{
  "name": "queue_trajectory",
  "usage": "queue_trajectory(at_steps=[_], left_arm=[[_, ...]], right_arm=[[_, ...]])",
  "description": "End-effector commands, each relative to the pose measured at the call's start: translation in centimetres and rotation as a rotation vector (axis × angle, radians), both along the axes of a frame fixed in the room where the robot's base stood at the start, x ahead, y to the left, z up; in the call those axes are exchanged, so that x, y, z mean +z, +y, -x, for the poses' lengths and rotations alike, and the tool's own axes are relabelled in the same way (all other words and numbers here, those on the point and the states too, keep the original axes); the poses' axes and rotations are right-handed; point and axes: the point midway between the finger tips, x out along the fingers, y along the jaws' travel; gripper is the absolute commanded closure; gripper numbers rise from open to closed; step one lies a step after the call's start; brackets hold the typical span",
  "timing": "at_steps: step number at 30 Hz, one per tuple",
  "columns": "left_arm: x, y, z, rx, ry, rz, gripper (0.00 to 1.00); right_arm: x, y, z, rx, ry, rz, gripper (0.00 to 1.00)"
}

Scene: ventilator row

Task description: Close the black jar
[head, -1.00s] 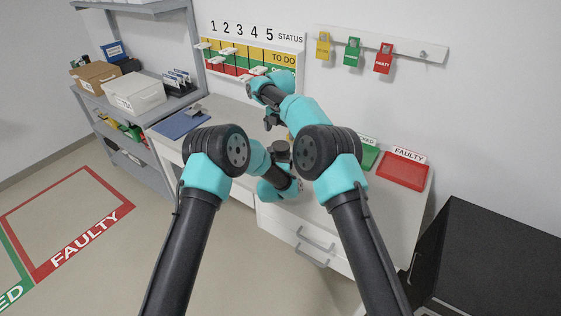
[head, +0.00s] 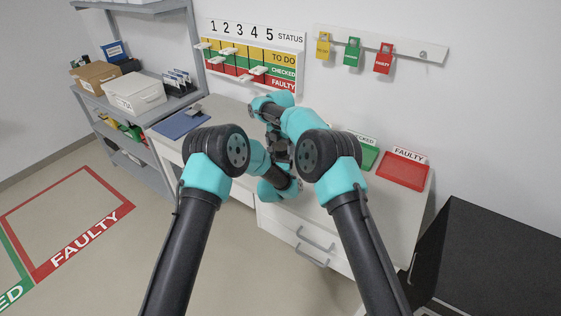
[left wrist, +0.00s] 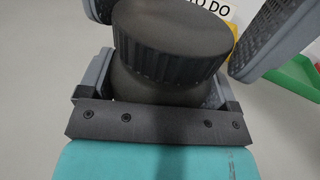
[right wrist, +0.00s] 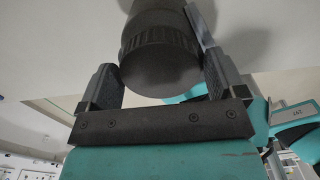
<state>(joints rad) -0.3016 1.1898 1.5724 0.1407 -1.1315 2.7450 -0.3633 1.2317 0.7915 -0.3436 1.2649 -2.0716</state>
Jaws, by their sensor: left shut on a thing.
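The black jar (left wrist: 128,86) stands in my left gripper (left wrist: 150,92), which is shut on its body. A wide black lid (left wrist: 175,65) with a ribbed side sits on top of it; I cannot tell how tightly. In the right wrist view the lid's smooth top (right wrist: 160,72) faces my right gripper (right wrist: 160,82). The right fingers are open, one on each side of the lid, with a gap showing. In the head view the jar is mostly hidden between my two grippers, above the worktop.
The worktop carries a blue pad (head: 182,122) at left, and a green tray (head: 368,157) and a red FAULTY tray (head: 403,171) at right. A status board (head: 250,62) and hanging tags (head: 352,54) are on the wall behind. A black cabinet (head: 490,255) stands at right.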

Motion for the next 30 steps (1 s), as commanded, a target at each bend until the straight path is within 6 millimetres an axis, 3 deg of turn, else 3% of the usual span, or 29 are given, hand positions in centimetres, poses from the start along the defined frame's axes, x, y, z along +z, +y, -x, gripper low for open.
queue_trajectory(at_steps=[11, 19, 30], left_arm=[[0.05, 0.01, -0.02, 0.000, -0.001, 0.000, 0.82], [0.04, 0.00, -0.01, 0.000, -0.001, 0.000, 0.82], [0.04, 0.01, -0.02, 0.000, -0.001, 0.000, 0.82]], right_arm=[[0.02, 0.00, 0.00, 0.000, 0.000, 0.000, 0.46], [0.02, 0.00, 0.00, -0.098, 0.000, 0.000, 0.46], [-0.02, 0.01, -0.01, -0.578, 0.000, 0.000, 0.46]])
